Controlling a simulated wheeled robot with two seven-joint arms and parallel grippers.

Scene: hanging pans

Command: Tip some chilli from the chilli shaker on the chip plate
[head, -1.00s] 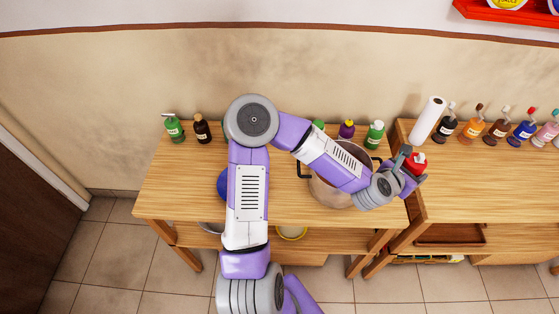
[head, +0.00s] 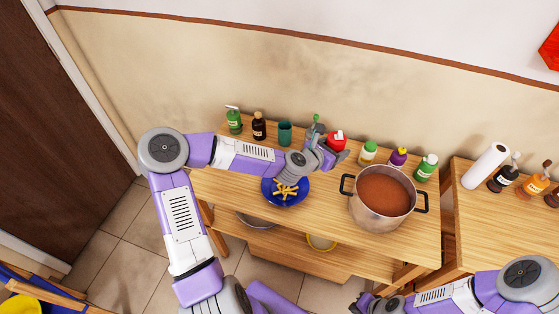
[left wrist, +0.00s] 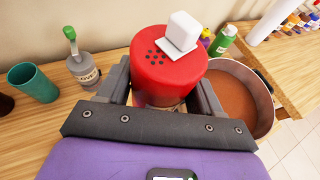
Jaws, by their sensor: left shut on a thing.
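The chilli shaker (head: 337,139) has a red lid and is held upright between the fingers of my left gripper (head: 331,153). In the left wrist view the shaker's red lid (left wrist: 165,78) shows a patch of small holes and a white piece on top; its body is mostly hidden. The blue chip plate (head: 302,197) with yellow chips (head: 287,190) sits on the wooden table, below and left of the shaker, partly under my left wrist. My right gripper (head: 362,303) is low at the bottom edge, away from the table top; its jaws are unclear.
A large pot (head: 386,220) of brown-red sauce stands right of the plate. Bare table (head: 325,215) lies between plate and pot.

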